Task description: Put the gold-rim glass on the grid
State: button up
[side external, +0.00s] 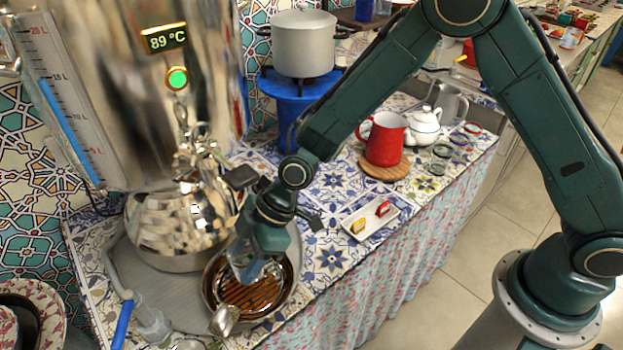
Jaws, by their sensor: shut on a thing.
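The grid (238,297) is a brown slatted round piece inside a shiny metal pan at the lower middle. My gripper (262,272) points down over the pan, shut on a small clear glass (243,268). The glass is partly hidden by the fingers, and its gold rim cannot be made out. It shows in front of the grid; whether it touches the slats cannot be told.
A large shiny samovar (165,110) and a rounded metal teapot (170,225) stand left of the pan. A white dish with small sweets (370,218), a red pitcher (385,140) and a white teapot (423,125) stand to the right.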

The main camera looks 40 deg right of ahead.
jog(key=shift+f, duration=1.05)
jog(key=shift+f, duration=0.1)
jog(key=o, duration=1)
jog(key=shift+d+r, duration=0.25)
jog(key=shift+r, duration=0.3)
jog(key=v, duration=1.1)
